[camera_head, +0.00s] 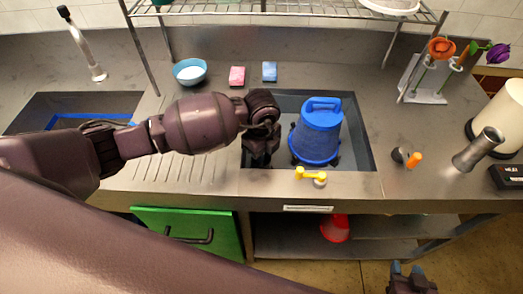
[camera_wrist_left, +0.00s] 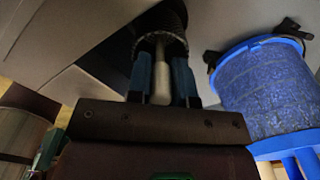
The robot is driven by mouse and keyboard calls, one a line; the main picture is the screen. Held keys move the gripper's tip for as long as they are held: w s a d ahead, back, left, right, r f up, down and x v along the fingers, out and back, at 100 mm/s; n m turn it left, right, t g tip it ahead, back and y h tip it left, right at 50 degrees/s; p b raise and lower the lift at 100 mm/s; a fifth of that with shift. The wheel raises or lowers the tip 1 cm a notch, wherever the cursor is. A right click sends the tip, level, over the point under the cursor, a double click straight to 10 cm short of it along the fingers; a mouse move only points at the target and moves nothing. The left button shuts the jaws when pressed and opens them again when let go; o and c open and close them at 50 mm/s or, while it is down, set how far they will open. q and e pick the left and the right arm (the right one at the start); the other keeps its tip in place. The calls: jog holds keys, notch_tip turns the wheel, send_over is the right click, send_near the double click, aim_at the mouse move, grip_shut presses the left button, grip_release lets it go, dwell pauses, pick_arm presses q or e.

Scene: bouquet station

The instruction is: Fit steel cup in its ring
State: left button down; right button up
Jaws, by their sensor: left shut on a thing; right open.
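A steel cylinder (camera_head: 477,150), which looks like the steel cup, leans or lies on the counter at the right. I cannot make out its ring for certain; a small dark round fitting (camera_head: 399,155) is on the counter left of it. My left gripper (camera_head: 262,155) is low at the left side of the sink, far from the cup. In the left wrist view my left gripper (camera_wrist_left: 165,82) is shut on a pale rod (camera_wrist_left: 161,60) with a dark ribbed round part at its far end. My right gripper (camera_head: 407,268) is open and empty, low at the front right.
An upturned blue bucket (camera_head: 317,132) stands in the sink (camera_head: 362,150), right of my left gripper. A yellow tap handle (camera_head: 312,175) is at the sink's front edge. An orange-topped item (camera_head: 414,160), a cream canister (camera_head: 505,115) and a flower stand (camera_head: 425,96) are at the right.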

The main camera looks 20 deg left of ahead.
jog(key=shift+w+r, duration=0.35)
jog(key=shift+r, duration=0.1)
jog(key=shift+s+f, duration=0.15)
jog(key=shift+s, duration=0.1)
pick_arm(q)
jog(key=shift+f, duration=0.25)
pick_arm(e)
jog(key=shift+s+f, duration=0.25)
pick_arm(q)
jog(key=shift+f, duration=0.35)
pick_arm(e)
jog(key=shift+w, duration=0.15)
pick_arm(q)
jog(key=shift+f, duration=0.15)
pick_arm(e)
jog(key=shift+w, duration=0.3)
pick_arm(q)
jog(key=shift+f, duration=0.1)
pick_arm(e)
jog(key=shift+s, duration=0.15)
pick_arm(q)
jog(key=shift+f, duration=0.4)
pick_arm(e)
jog(key=shift+s+f, duration=0.35)
jog(key=shift+f, duration=0.05)
